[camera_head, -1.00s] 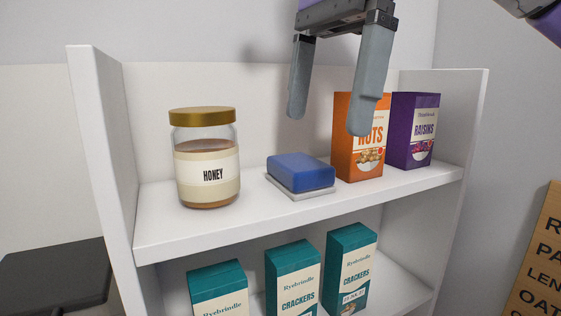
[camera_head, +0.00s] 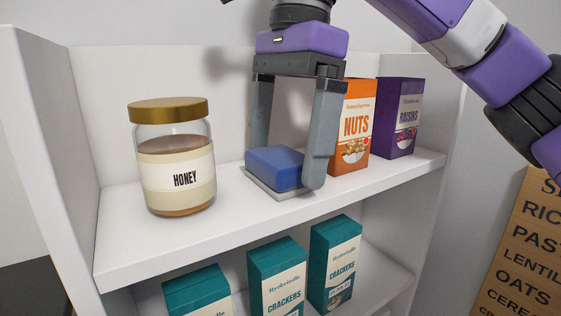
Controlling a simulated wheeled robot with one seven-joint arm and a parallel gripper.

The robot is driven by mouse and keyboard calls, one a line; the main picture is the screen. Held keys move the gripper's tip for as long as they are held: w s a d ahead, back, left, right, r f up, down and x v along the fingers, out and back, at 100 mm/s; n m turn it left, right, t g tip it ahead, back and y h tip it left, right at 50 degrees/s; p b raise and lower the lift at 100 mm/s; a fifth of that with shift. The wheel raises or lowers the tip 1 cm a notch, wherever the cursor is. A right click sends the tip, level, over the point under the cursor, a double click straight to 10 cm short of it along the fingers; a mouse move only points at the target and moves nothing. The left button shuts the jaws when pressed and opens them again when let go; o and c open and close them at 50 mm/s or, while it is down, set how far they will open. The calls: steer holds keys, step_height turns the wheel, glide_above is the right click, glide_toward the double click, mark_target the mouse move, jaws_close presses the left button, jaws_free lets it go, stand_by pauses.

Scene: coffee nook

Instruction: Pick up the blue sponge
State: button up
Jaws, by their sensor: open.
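The blue sponge (camera_head: 274,168) lies on a thin pale tray (camera_head: 262,186) on the upper shelf, between the honey jar and the nuts box. My gripper (camera_head: 285,168) points down over it with the jaws open. One finger is at the far left side of the sponge, its tip hidden behind it. The other finger is at the near right side and covers part of the sponge's right end. I cannot tell whether either finger touches the sponge.
A honey jar (camera_head: 174,158) stands left of the sponge. An orange nuts box (camera_head: 354,128) stands close to the right finger, with a purple raisins box (camera_head: 398,117) beyond. Several teal cracker boxes (camera_head: 335,262) stand on the lower shelf. A wooden word board (camera_head: 520,250) is at right.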

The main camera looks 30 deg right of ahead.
mark_target(283, 154)
steer(key=shift+a+f, duration=0.1)
steer(key=shift+f, duration=0.4)
steer(key=c, duration=1.3)
steer(key=shift+c, duration=0.2)
steer(key=shift+r, duration=0.15)
step_height(283, 154, up, 10)
